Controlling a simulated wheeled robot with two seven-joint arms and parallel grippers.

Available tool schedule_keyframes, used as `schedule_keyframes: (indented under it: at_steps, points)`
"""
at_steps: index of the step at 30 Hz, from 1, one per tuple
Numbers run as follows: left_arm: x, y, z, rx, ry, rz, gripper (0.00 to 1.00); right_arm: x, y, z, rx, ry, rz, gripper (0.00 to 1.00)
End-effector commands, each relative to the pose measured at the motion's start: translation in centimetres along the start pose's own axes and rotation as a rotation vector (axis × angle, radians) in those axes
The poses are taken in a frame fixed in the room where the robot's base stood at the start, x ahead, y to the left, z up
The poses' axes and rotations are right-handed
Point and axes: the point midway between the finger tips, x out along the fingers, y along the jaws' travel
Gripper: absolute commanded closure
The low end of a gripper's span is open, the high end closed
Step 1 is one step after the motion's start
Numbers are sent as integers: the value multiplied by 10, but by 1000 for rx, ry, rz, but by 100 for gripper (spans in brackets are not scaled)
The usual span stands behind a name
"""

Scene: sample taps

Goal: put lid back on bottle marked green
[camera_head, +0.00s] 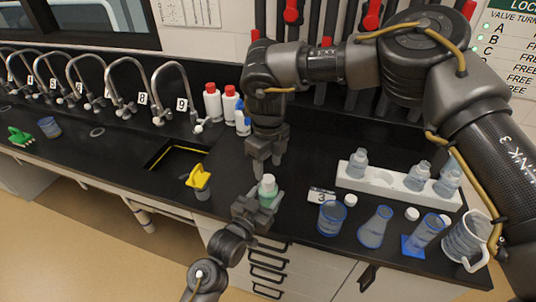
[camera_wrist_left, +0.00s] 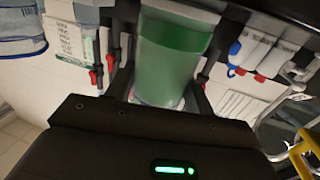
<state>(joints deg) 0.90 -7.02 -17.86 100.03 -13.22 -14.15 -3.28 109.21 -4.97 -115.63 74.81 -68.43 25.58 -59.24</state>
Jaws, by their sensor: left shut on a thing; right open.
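A small clear bottle with a green band (camera_head: 267,190) is held upright by my left gripper (camera_head: 258,204), above the front edge of the counter. The green band and body also show large between the fingers in the left wrist view (camera_wrist_left: 180,45). Its pale top shows in the head view, but I cannot tell whether a lid is on it. My right gripper (camera_head: 261,170) points down just above the bottle, open; I see nothing between its fingers. White lids lie on the counter: one (camera_head: 350,200) near the card marked 3, one (camera_head: 412,214) in the middle, one (camera_head: 445,220) further right.
A white rack (camera_head: 385,190) holds clear bottles, with an empty hole left of its middle. Blue-tinted glassware, including a beaker (camera_head: 332,217) and flask (camera_head: 375,227), and a jug (camera_head: 465,240) stand in front. A sink (camera_head: 175,160) and taps lie left.

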Motion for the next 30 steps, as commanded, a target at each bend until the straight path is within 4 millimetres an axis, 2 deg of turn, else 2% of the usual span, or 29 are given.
schedule_keyframes:
  at_steps: [3,9,21,30]
  points:
    - [0,0,0,0,-1,0,100,19,0,0,0,2,1,47]
    - [0,0,0,0,-1,-1,100,39,0,0,0,0,0,47]
    - [0,0,0,0,-1,-1,100,44,0,0,1,0,-1,47]
    - [0,0,0,0,-1,-1,100,44,0,0,1,0,-1,85]
